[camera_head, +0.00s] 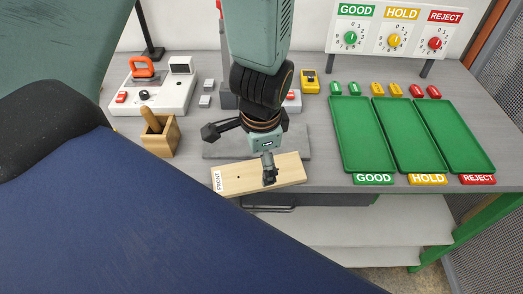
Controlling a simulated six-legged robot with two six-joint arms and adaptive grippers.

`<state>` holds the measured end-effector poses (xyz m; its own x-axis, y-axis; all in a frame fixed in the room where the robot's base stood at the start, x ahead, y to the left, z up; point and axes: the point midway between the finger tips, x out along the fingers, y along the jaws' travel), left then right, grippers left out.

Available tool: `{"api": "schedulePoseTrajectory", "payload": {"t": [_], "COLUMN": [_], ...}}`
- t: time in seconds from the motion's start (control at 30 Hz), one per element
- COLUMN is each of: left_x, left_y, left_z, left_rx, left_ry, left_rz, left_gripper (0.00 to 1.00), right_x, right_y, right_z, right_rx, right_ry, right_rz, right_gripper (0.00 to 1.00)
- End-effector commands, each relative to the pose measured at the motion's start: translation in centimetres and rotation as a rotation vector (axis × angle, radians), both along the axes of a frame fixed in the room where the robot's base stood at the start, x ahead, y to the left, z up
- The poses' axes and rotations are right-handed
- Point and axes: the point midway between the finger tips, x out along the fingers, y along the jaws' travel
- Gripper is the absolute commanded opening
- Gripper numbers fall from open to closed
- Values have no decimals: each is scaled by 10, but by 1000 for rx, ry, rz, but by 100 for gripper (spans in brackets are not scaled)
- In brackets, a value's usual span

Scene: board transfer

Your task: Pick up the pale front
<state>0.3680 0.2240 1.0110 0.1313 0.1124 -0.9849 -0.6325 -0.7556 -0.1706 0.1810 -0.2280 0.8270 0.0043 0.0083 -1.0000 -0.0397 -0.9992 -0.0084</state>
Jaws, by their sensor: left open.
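The pale wooden board (240,178) lies on the grey bench near its front edge, with a white label reading FRONT at its left end and a small dark dot on top. My left gripper (240,156) reaches down over it from above, its fingers spread wide apart. One finger points left beside the board's back edge; the other points down over the board's right half and hides part of it. I cannot tell whether that finger touches the board. Nothing shows between the fingers. My right gripper is not in view.
Behind the board lies a grey plate (298,144). A wooden holder (160,137) stands left, near a white control box (172,94). Three green trays (362,134) with GOOD, HOLD and REJECT labels stand right, below a dial panel (396,32). My own blue-black body part covers the lower left.

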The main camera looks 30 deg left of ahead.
Motion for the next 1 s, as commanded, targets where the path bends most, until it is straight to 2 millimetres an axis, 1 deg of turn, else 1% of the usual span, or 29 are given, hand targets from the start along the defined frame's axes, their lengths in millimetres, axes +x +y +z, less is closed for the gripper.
{"api": "schedulePoseTrajectory", "payload": {"t": [0.13,0.2,0.4,0.67,1.0], "left_x": [-3,-2,0,1,5], "left_y": [0,1,3,4,9], "left_z": [-1,-5,-22,-30,-57], "left_rx": [7,7,7,7,6], "left_ry": [24,27,26,27,26], "left_rz": [-60,-70,-71,-72,-74], "left_gripper": [100,100,100,100,100], "right_x": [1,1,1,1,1], "right_y": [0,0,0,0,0], "right_z": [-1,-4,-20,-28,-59], "right_rx": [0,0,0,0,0], "right_ry": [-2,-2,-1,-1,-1], "right_rz": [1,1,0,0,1], "right_gripper": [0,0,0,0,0]}}
